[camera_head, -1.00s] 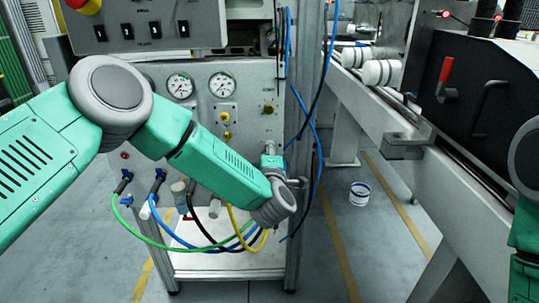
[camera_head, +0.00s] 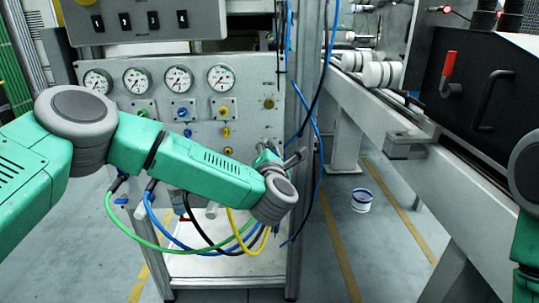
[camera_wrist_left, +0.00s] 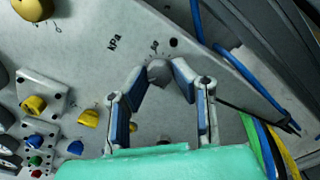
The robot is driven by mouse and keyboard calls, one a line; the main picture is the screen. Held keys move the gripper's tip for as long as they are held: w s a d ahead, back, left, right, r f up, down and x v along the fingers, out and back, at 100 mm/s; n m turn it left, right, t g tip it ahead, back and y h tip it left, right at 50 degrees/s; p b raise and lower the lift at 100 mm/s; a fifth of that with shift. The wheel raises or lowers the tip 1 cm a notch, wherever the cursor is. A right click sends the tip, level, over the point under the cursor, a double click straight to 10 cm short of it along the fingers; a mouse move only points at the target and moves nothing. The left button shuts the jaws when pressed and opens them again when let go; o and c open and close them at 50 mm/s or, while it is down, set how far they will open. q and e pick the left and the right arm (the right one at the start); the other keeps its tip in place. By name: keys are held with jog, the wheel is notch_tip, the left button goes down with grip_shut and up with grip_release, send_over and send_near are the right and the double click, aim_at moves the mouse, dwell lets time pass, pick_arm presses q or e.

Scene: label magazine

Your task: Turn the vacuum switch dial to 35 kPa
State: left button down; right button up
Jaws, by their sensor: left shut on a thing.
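The vacuum switch dial (camera_wrist_left: 158,70) is a small grey knob on the metal panel in the left wrist view. A "kPa" label and part of a printed scale show beside it; the set value is too small to read. My left gripper (camera_wrist_left: 161,78) is shut on the dial, with one blue-padded fingertip on each side of it. In the head view my left gripper (camera_head: 267,156) is at the panel's lower right, and the dial is hidden there. My right gripper is out of view; only part of that arm shows at the right edge.
The panel (camera_head: 250,125) carries several gauges (camera_head: 178,78) and yellow and blue knobs. Green, blue, black and yellow hoses (camera_head: 180,242) hang below my left arm. A blue cable runs by the post (camera_head: 307,100). A machine with a red handle (camera_head: 448,72) stands right.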

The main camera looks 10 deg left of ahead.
pick_arm(q)
jog(key=shift+s+d+f+n+b, duration=0.15)
jog(key=shift+f+n+b, duration=0.35)
jog(key=shift+n, duration=0.3)
jog(key=c, duration=1.3)
grip_release()
jog(key=shift+c, duration=0.2)
jog(key=shift+r, duration=0.15)
jog(key=shift+r+n, duration=0.1)
jog(key=shift+n, duration=0.2)
jog(key=v, duration=1.1)
jog(key=shift+s, duration=0.35)
